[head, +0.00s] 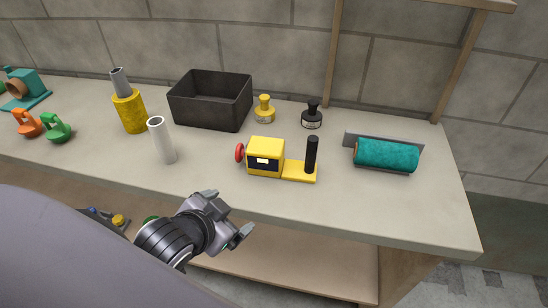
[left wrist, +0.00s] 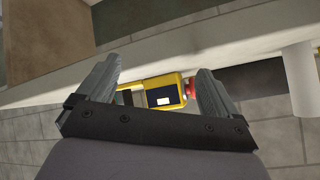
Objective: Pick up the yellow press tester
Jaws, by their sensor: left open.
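The yellow press tester (head: 265,157) sits on the workbench. It has a boxy yellow body with a dark display, a red knob on its left side, and a black upright handle on a flat base at its right. My left gripper (head: 228,212) is open and empty, in front of the bench edge, below and left of the tester, not touching it. In the left wrist view the tester (left wrist: 165,92) shows between the open fingers (left wrist: 157,66), beyond them; the right finger partly covers its red knob. My right gripper is not in view.
A white cylinder (head: 162,140) stands left of the tester. Behind are a dark open bin (head: 211,103), a yellow stamp-like item (head: 264,109) and a black one (head: 312,114). A teal roll (head: 386,155) lies right. The bench (head: 375,213) is clear in front of the tester.

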